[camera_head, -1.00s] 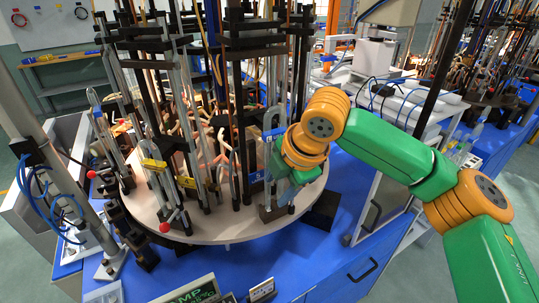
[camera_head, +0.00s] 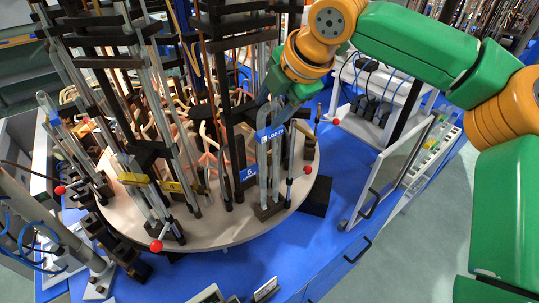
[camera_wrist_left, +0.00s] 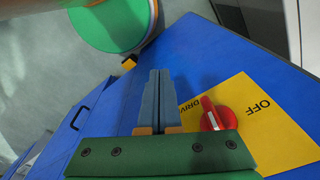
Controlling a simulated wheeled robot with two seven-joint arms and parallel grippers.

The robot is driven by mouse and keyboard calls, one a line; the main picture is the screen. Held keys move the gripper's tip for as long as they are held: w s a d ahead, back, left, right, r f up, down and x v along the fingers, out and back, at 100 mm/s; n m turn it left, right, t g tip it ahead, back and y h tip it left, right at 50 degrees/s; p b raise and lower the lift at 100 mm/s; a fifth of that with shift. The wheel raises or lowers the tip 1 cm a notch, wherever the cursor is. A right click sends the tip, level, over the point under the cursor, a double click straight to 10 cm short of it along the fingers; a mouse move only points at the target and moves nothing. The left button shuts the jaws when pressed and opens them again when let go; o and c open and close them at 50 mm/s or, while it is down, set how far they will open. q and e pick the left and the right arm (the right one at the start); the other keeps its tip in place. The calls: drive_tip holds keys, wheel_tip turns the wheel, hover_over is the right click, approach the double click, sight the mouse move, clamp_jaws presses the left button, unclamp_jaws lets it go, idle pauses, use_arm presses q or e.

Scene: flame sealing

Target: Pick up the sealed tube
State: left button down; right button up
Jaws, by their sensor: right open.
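Clear glass tubes stand upright on the round carousel (camera_head: 235,228). The one with a blue label, apparently the sealed tube (camera_head: 276,172), is at the front right, in a dark base block. My right gripper (camera_head: 284,94) is open at the top of this tube, coming from above and behind. The tube's top and the fingertips overlap in the picture, so I cannot tell whether they touch. My left gripper (camera_wrist_left: 159,98) shows only in the left wrist view, its two fingers together and empty above a blue surface.
Dark posts and clamps with more tubes crowd the carousel. Red-knobbed rods stick out at its edge, one (camera_head: 307,169) just right of the labelled tube. In the left wrist view a red switch (camera_wrist_left: 212,113) sits on a yellow plate by the left gripper.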

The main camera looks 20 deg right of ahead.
drive_tip(key=shift+w+a+f, duration=0.1)
drive_tip(key=shift+w, duration=0.2)
drive_tip(key=c, duration=0.7)
drive_tip(key=shift+s, duration=0.25)
clamp_jaws()
drive_tip(key=shift+s, duration=0.15)
